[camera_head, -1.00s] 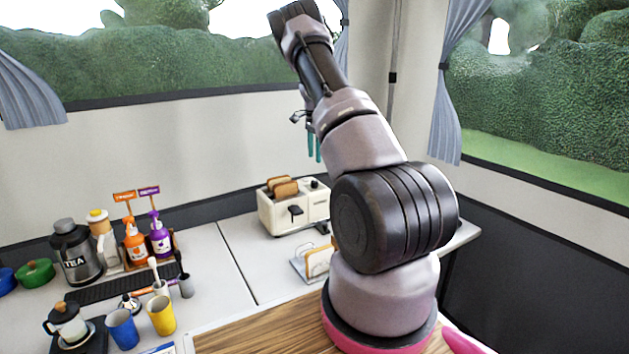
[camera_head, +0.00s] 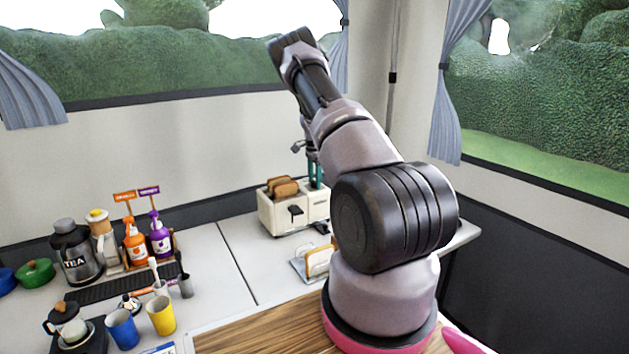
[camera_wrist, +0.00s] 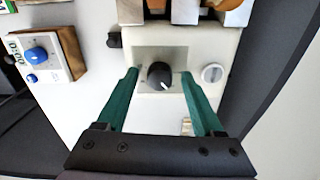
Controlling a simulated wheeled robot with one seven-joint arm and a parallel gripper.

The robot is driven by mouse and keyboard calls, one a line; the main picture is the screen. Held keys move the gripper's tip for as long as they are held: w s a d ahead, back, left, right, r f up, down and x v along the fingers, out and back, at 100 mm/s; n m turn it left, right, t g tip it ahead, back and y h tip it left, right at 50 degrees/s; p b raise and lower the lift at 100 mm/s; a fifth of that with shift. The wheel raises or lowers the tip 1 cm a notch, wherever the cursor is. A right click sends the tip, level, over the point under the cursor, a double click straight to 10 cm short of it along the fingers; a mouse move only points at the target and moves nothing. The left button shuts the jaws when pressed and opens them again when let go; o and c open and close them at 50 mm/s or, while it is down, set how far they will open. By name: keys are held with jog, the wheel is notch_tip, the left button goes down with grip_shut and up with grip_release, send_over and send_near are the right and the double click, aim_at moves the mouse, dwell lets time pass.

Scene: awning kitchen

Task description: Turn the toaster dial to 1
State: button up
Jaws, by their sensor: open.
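The cream toaster (camera_head: 285,215) stands on the white counter with toast slices (camera_head: 283,187) in its top. In the wrist view its front panel (camera_wrist: 174,52) shows a black dial (camera_wrist: 160,75) with a pale pointer mark aimed toward the lower right. The numbers around the dial are too small to read. My gripper (camera_wrist: 159,72) is open, with one green finger on each side of the dial; I cannot tell whether either finger touches it. In the head view my gripper (camera_head: 315,172) points down at the toaster's right end, and the dial is hidden there.
A white round knob (camera_wrist: 212,73) sits right of the dial, and a black lever (camera_wrist: 114,40) to its left. A wooden box with blue knobs (camera_wrist: 46,55) is at left. A toast rack (camera_head: 313,262) stands in front of the toaster. Bottles and cups fill the left counter.

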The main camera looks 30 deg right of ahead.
grip_shut()
jog(key=shift+n, duration=0.4)
jog(key=n, duration=0.4)
jog(key=shift+n, duration=0.4)
jog(key=n, duration=0.4)
jog(key=shift+n, duration=0.3)
grip_release()
